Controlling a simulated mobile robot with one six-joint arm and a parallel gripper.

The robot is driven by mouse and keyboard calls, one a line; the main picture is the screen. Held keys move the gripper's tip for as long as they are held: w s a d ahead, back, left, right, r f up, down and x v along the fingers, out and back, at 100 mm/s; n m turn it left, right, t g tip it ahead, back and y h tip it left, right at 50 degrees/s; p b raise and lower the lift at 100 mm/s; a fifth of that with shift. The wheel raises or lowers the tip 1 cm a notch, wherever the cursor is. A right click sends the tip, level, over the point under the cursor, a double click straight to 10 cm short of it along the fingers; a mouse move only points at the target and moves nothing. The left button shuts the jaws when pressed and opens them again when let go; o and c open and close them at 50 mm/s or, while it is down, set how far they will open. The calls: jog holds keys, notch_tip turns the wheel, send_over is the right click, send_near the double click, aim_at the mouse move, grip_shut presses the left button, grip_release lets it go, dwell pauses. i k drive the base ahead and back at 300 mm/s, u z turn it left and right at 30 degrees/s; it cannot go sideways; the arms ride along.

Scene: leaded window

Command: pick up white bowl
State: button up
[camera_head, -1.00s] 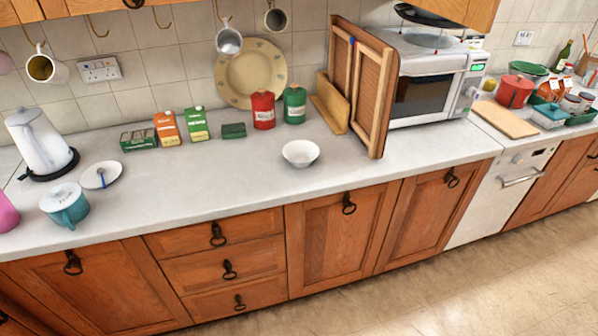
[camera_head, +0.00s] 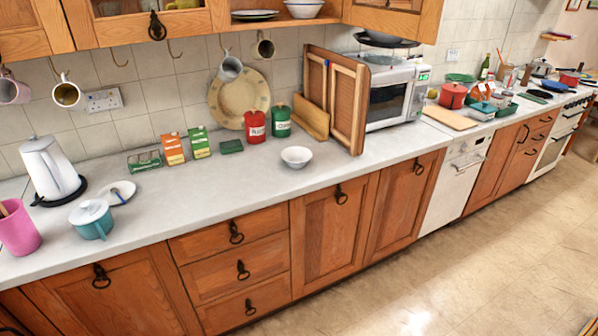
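A small white bowl (camera_head: 297,157) stands upright on the pale worktop (camera_head: 240,190), near its front edge. It looks empty, and nothing touches it. Another white bowl (camera_head: 305,9) sits up in the open wall cupboard at the top, partly cut off by the frame. My gripper is not in view.
Behind the bowl are a red canister (camera_head: 255,126), a green canister (camera_head: 281,122) and wooden panels (camera_head: 335,97) leaning by the microwave (camera_head: 390,97). Cartons, a kettle (camera_head: 50,170), a teal pot (camera_head: 91,219) and a pink cup (camera_head: 18,229) stand left. Worktop around the bowl is clear.

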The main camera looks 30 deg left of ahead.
aim_at(295, 158)
jog(key=z, duration=0.35)
jog(key=k, duration=0.55)
jog(key=u, duration=2.4)
jog(key=i, duration=1)
jog(key=k, duration=0.15)
jog(key=u, duration=0.15)
